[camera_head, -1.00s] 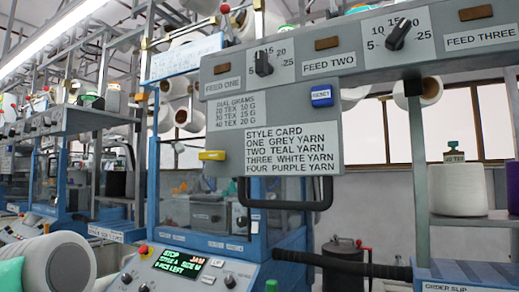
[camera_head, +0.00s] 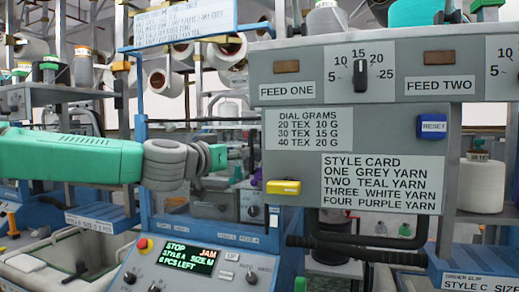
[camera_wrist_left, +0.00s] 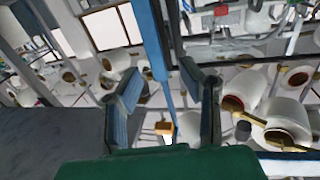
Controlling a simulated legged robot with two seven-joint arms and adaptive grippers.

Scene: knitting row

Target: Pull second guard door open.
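The blue-framed knitting machine stands at centre-left in the head view. A clear guard (camera_head: 185,208) shows between its blue posts, above the control panel; I cannot tell which panel is the second guard door or whether it is open. My left gripper (camera_head: 217,157), on a green arm from the left, is in front of the machine's upper part. In the left wrist view, its two fingers (camera_wrist_left: 168,98) are apart with nothing between them. My right gripper is out of view.
The grey feed panel (camera_head: 388,112), with dials, a style card, a yellow handle (camera_head: 283,187) and a blue reset button (camera_head: 432,126), hangs close at right. The lit control panel (camera_head: 188,258) reads STOP and JAM. Yarn cones (camera_head: 482,185) stand on shelves around.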

